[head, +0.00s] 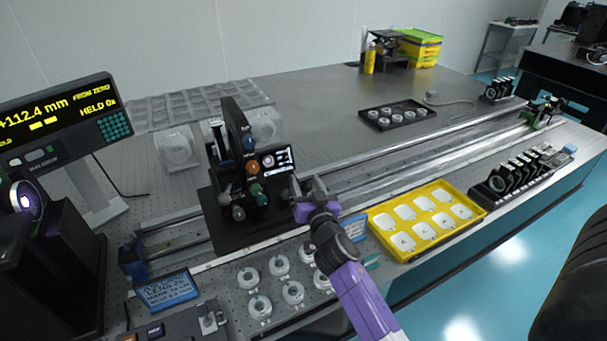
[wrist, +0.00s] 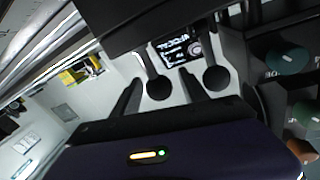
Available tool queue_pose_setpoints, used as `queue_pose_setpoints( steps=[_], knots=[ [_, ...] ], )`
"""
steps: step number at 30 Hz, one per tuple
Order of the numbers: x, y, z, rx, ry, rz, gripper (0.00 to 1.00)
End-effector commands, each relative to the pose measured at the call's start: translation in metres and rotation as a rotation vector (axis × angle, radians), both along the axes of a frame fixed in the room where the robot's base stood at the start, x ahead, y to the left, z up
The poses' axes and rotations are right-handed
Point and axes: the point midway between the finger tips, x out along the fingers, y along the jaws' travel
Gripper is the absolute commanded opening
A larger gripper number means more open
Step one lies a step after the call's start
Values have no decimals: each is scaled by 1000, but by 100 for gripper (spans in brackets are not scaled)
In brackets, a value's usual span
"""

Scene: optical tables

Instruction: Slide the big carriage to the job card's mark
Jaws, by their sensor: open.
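The big carriage (head: 243,225) is a black block with a tall plate, a small dark screen and several coloured knobs, standing on the long rail (head: 400,160) near its left end. In the wrist view its dark body (wrist: 250,85) fills the right side, with round black knobs ahead of the jaws. My gripper (head: 300,195), on a purple wrist, is open just right of the carriage; contact cannot be told. The readout (head: 52,115) shows +112.4 mm from zero. Blue-framed cards lie at front left (head: 166,289) and beside my wrist (head: 355,227); their text is too small to read surely.
A yellow tray (head: 427,240) with white pieces sits right of my wrist. Several round white mounts (head: 279,265) stand in front of the carriage. A black tray (head: 397,126) lies behind the rail. The rail right of my gripper looks clear up to a small far unit (head: 541,112).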

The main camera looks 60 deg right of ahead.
Motion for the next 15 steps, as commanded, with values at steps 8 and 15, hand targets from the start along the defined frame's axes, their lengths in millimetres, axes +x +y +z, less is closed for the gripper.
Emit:
queue_pose_setpoints(
  steps=[8,15],
  knots=[
    [14,-16,0,-1,1,-1,52],
    [14,-16,0,-1,1,0,52]
  ],
)
